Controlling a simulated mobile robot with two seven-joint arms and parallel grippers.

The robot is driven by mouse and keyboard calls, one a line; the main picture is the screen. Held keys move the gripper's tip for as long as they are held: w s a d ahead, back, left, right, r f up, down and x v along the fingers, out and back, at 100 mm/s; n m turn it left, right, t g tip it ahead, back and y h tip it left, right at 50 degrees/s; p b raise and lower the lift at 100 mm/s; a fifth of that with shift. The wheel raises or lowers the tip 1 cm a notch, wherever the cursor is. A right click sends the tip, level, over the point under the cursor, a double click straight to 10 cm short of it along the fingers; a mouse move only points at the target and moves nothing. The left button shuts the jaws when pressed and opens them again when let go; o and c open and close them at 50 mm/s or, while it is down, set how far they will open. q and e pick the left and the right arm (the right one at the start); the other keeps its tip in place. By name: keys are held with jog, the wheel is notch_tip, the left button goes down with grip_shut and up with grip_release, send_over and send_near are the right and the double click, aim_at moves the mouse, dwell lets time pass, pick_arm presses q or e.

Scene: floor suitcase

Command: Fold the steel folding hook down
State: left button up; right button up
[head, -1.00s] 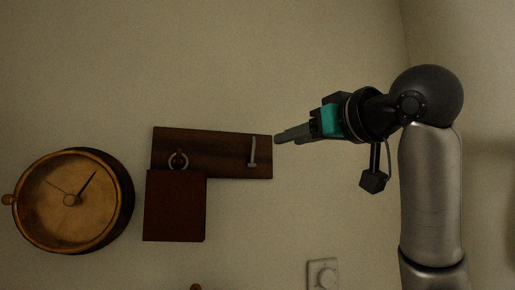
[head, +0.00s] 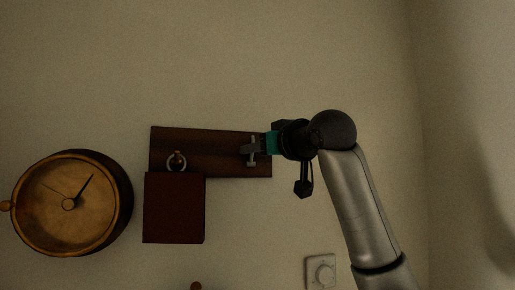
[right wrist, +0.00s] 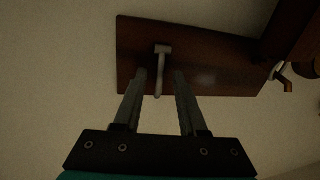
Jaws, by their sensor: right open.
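The steel folding hook (head: 253,160) is a thin grey bar on the right part of a dark wooden board (head: 215,142) on the wall. It stands upright along the board, with its wider end at the bottom. My right gripper (head: 246,150) is at the hook, coming from the right and covering part of its middle. In the right wrist view the hook (right wrist: 161,68) shows its wide end beyond the fingertips, and its thin end lies between the two open fingers (right wrist: 159,76). I cannot tell whether either finger touches it. My left gripper is not in view.
A dark red-brown box-like panel (head: 174,208) hangs below the board's left part, by a ring (head: 176,162). A round brass-coloured clock (head: 70,203) is on the far left. A white wall dial (head: 320,271) is below right. The wall above the board is clear.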

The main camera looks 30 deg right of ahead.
jog(key=shift+c, duration=0.3)
grip_shut()
dwell(0.3)
